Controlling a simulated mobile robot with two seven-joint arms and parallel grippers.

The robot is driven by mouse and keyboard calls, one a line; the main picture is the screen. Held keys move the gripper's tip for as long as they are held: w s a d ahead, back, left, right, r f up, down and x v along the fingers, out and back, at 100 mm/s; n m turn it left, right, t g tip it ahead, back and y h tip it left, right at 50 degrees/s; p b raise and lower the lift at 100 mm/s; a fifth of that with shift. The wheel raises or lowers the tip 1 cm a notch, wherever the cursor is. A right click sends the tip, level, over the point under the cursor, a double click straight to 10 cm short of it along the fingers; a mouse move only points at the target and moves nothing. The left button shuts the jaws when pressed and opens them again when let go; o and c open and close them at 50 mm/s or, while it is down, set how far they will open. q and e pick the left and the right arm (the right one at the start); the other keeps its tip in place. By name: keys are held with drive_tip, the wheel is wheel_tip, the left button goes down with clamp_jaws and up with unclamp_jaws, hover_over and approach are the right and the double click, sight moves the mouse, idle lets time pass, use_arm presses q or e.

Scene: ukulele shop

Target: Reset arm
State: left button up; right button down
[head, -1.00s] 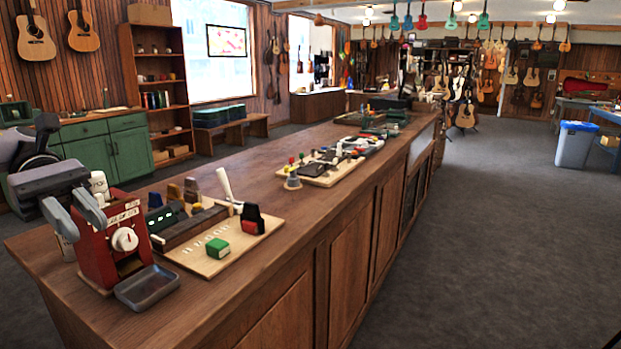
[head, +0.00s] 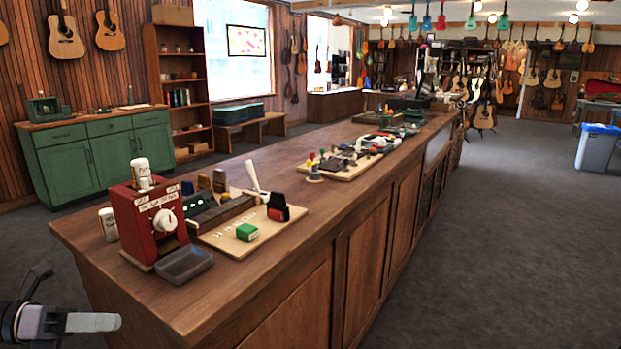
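My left gripper (head: 98,322) is at the lower left of the head view, beside the near left end of the wooden counter (head: 150,290) and apart from it. One pale grey finger shows, pointing right, with nothing visible held. The other finger is not clearly seen, so its opening cannot be told. My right gripper is out of view.
A red box with a white dial (head: 150,225) stands near the counter's near end, with white containers (head: 142,168) on top and a grey tray (head: 184,264) in front. Green cabinets (head: 95,158) stand behind.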

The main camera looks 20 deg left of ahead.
use_arm(q)
drive_tip(key=s+d+f+n+t+y, duration=0.3)
drive_tip(key=d+f+n+y, duration=0.1)
drive_tip(key=f+n, duration=0.5)
drive_tip(key=s+d+f+n+t+y, duration=0.2)
drive_tip(key=d+f+n+y, duration=0.1)
drive_tip(key=f+n, duration=0.65)
drive_tip(key=s+d+f+n+g+y, duration=0.1)
drive_tip(key=s+d+f+n+y, duration=0.1)
drive_tip(key=d+n, duration=0.7)
drive_tip(key=s+d+f+n+g+y, duration=0.2)
drive_tip(key=d+f+n, duration=0.2)
drive_tip(key=d+n, duration=0.4)
drive_tip(key=d, duration=0.2)
drive_tip(key=shift+d+f+n, duration=0.2)
drive_tip(key=shift+d+n, duration=0.1)
drive_tip(key=shift+n, duration=0.05)
